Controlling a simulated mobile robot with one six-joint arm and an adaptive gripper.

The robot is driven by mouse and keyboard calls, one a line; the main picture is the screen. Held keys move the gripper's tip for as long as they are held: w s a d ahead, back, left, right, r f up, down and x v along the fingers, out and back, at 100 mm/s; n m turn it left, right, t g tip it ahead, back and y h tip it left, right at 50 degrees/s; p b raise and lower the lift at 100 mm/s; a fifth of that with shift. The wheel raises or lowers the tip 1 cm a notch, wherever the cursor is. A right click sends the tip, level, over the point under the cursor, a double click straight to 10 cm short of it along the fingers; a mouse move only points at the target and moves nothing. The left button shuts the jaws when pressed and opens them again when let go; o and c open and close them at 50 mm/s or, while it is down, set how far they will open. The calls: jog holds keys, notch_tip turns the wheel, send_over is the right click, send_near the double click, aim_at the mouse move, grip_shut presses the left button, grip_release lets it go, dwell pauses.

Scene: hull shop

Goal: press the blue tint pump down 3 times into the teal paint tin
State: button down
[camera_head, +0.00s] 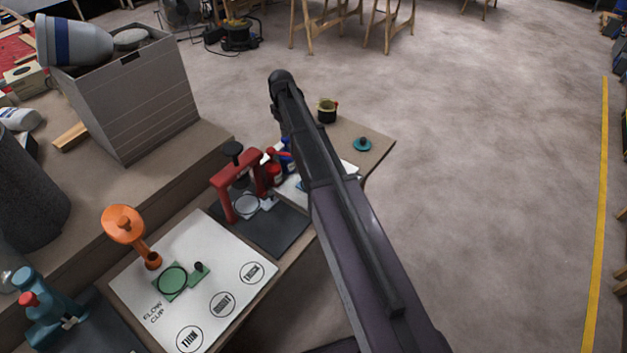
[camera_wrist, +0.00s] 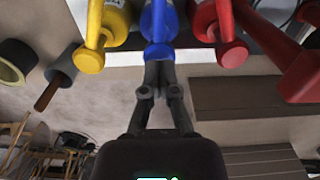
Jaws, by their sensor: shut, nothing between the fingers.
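In the wrist view, the blue tint pump (camera_wrist: 159,22) is at the top centre, between a yellow pump (camera_wrist: 92,55) and a red pump (camera_wrist: 229,45). My gripper (camera_wrist: 159,68) is shut and empty, with its fingertips at the blue pump's near end. I cannot tell whether they touch it. In the head view, blue and red pump parts (camera_head: 273,174) show beside my arm, which hides much of that spot and my gripper. A small teal patch (camera_head: 301,184) shows at the arm's edge; I cannot tell whether it is the teal paint tin.
A red press frame (camera_head: 236,182) stands left of the pumps. A white flow-cup board (camera_head: 193,290) with an orange cup (camera_head: 123,224) is nearer. A teal disc (camera_head: 362,144) and a small dark pot (camera_head: 327,110) sit at the bench's far end. Open floor lies right.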

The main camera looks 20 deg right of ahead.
jog(key=shift+f+b, duration=1.1)
jog(key=shift+f, duration=0.1)
jog(key=shift+r, duration=0.2)
jog(key=shift+r+p, duration=1.8)
jog(key=shift+p, duration=0.2)
jog(key=shift+f+b, duration=1.8)
jog(key=shift+b, duration=0.05)
jog(key=shift+r+p, duration=1.8)
jog(key=shift+p, duration=0.05)
jog(key=shift+r+p, duration=3)
